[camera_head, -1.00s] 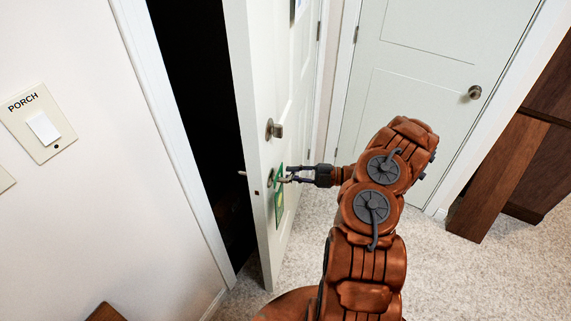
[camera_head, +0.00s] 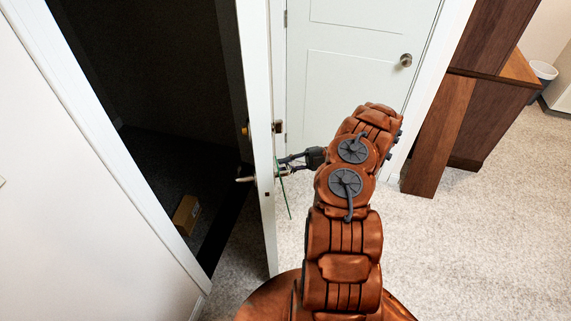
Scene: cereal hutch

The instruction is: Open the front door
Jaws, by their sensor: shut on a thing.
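The white front door (camera_head: 257,100) stands ajar and shows nearly edge-on, left of the middle of the head view. A dark opening lies to its left. My gripper (camera_head: 284,165) is on the near side of the door, to its right, at the height of the handle. It is shut on the inner door handle, which is mostly hidden by the fingers. The outer handle (camera_head: 245,177) sticks out on the door's left side. A deadbolt (camera_head: 277,127) sits above it. A thin green hanger (camera_head: 284,195) hangs below my gripper, tilted.
A cardboard box (camera_head: 186,216) lies on the floor beyond the opening. A second white door (camera_head: 350,75) with a round knob is shut behind. A brown wooden cabinet (camera_head: 440,125) stands at the right, a white bin (camera_head: 543,72) farther back. Carpet at the right (camera_head: 480,250) is clear.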

